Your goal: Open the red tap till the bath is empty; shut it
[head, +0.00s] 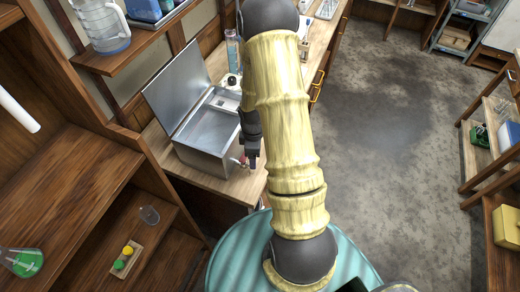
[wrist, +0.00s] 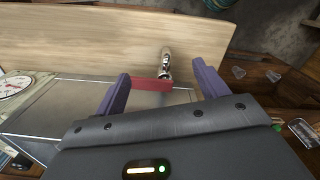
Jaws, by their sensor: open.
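The steel bath (head: 207,131) stands on the wooden bench with its lid (head: 180,88) raised. Its inside looks grey; I cannot tell how much water it holds. The tap's red handle (wrist: 152,84) shows in the wrist view between my fingers, beside its metal spout (wrist: 166,62). In the head view the red tap (head: 241,160) is small at the bath's front corner. My gripper (wrist: 161,71) is open, its two purple fingers on either side of the red handle; I cannot tell whether either touches it. My arm hides part of the bench in the head view.
A wooden shelf (head: 75,175) at left holds a green flask (head: 22,262), a small block with yellow and green knobs (head: 126,256) and a glass beaker (head: 149,215). A clear jug (head: 101,26) stands on the upper shelf. The grey floor (head: 385,130) at right is clear.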

